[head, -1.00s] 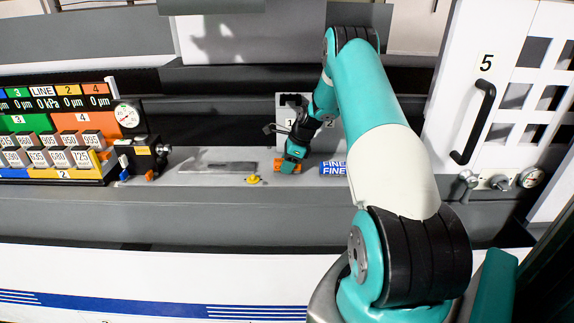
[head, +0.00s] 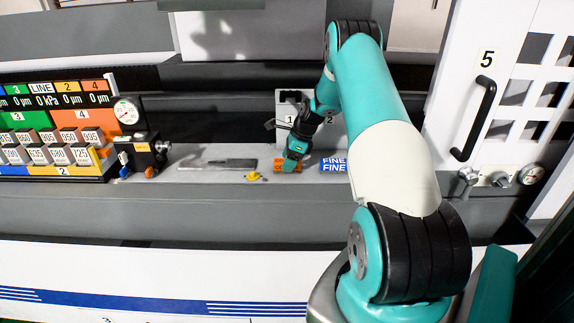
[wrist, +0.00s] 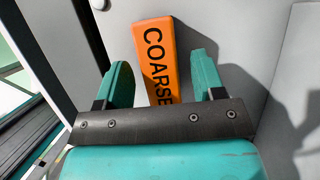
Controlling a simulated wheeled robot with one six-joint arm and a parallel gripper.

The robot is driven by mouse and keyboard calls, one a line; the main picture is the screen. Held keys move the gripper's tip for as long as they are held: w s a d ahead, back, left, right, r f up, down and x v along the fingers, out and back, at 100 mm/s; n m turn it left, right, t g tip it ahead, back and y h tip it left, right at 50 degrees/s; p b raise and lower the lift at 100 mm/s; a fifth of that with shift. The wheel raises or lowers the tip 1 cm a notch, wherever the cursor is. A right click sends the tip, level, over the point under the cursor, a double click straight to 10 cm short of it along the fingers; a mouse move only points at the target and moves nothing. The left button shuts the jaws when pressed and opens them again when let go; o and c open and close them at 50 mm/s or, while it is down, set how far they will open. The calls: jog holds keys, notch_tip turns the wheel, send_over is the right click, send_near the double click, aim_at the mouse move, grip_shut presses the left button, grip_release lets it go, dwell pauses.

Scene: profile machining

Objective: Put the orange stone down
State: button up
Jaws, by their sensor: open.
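The orange stone (wrist: 157,55), marked COARSE, lies on the grey ledge (head: 215,178). In the wrist view it is between and beyond the two teal fingers of my gripper (wrist: 163,78), with a gap showing on either side of it. My gripper is open. In the head view the orange stone (head: 281,167) shows as a small orange piece right at my gripper (head: 289,160), which partly covers it. Whether its near end lies below the fingers is hidden by the gripper body.
A blue FINE stone (head: 334,165) lies just right of the orange one. A small yellow part (head: 254,176) and a flat grey plate (head: 232,163) lie to the left. A gauge panel (head: 60,130) stands far left, and a white door (head: 492,100) marked 5 is at right.

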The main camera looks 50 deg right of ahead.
jog(key=b+v, duration=0.2)
jog(key=v, duration=0.8)
jog(key=shift+r, duration=0.1)
jog(key=a+r+n, duration=0.4)
jog(key=a+n, duration=0.1)
jog(key=a, duration=0.5)
jog(key=s+a+r+n+g+y, duration=0.1)
jog(key=a+r+n, duration=0.2)
jog(key=a+n, duration=0.55)
jog(key=a+r+n, duration=0.3)
jog(key=a+r, duration=0.1)
jog(key=a, duration=0.9)
jog(key=s+a+n+g, duration=0.1)
jog(key=s+a+n, duration=0.7)
jog(key=s, duration=0.3)
jog(key=s+a+r+n+g, duration=0.1)
jog(key=s+a+n, duration=0.8)
jog(key=s, duration=0.3)
jog(key=shift+n, duration=0.75)
jog(key=shift+a, duration=0.2)
